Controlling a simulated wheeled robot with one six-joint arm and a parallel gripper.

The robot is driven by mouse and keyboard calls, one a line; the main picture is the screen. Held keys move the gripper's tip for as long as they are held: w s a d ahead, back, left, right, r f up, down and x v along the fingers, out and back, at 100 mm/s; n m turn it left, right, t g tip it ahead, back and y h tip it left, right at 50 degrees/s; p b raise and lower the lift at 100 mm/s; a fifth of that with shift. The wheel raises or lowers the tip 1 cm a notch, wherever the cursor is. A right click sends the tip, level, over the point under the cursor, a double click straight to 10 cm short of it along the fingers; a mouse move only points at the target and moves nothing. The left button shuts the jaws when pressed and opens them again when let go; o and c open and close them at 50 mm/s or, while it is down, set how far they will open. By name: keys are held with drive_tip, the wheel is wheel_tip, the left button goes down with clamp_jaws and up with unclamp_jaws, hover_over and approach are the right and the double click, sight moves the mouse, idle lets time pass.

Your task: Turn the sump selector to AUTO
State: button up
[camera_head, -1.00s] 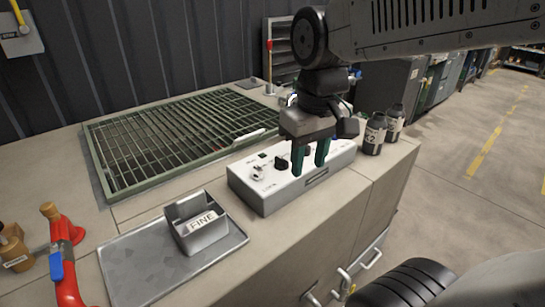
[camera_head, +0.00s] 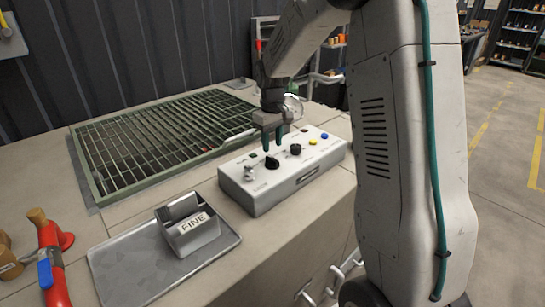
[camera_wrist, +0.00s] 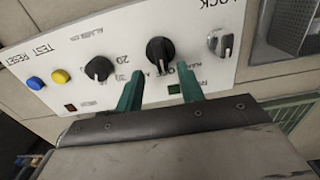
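The white control box (camera_head: 257,203) stands on the bench top. Its larger black knob (camera_head: 271,162), with OFF lettering beside it, looks like the sump selector; in the wrist view this knob (camera_wrist: 160,48) lies just beyond the fingertips. A small light mark shows on the knob's side toward my gripper; its exact setting is hard to read. My gripper (camera_head: 272,143) is open and empty, its two green fingers pointing down by this knob. In the wrist view the fingers (camera_wrist: 162,80) stand apart on either side of the knob's near edge; contact is not visible.
The box also carries a numbered black knob (camera_wrist: 98,68), a key switch (camera_wrist: 222,40), yellow (camera_wrist: 60,76) and blue (camera_wrist: 35,83) buttons. A green grating (camera_head: 160,140) lies behind; a metal tray (camera_head: 135,275) with a FINE holder (camera_head: 193,228) and red pipe (camera_head: 53,265) lie left.

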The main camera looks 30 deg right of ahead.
sight(272, 158)
wheel_tip(272, 158, down, 6)
drive_tip(key=shift+r, duration=0.1)
clamp_jaws()
